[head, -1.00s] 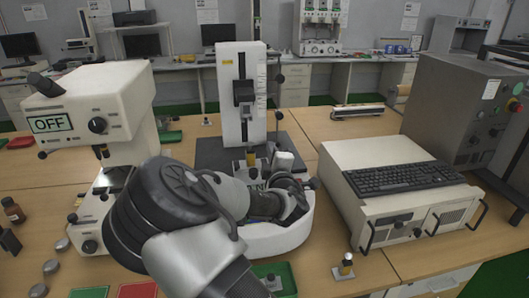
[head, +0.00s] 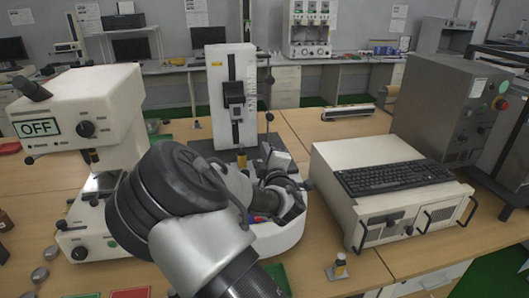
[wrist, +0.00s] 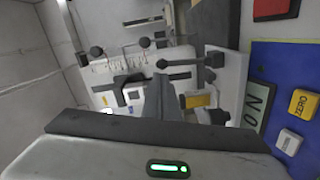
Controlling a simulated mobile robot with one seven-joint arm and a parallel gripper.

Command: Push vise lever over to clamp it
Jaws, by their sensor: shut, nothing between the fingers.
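The test stand is a tall white column (head: 223,95) with a dark carriage, on a white base (head: 280,243) at the middle of the head view. In the wrist view a short rod with a black ball knob (wrist: 162,64) points left; it looks like a lever, but I cannot be sure it is the vise lever. My gripper (wrist: 158,98) is shut and empty, its dark fingers just below and beside this rod. I cannot tell whether they touch it. In the head view my arm hides much of the vise area and my fingertips.
A display reading NO (wrist: 258,108) and a yellow ZERO button (wrist: 301,103) lie right in the wrist view. A white case (head: 335,185) with a keyboard (head: 393,173) stands right of the stand. A white device marked OFF (head: 70,112) stands left. Small bottles and trays sit near the front.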

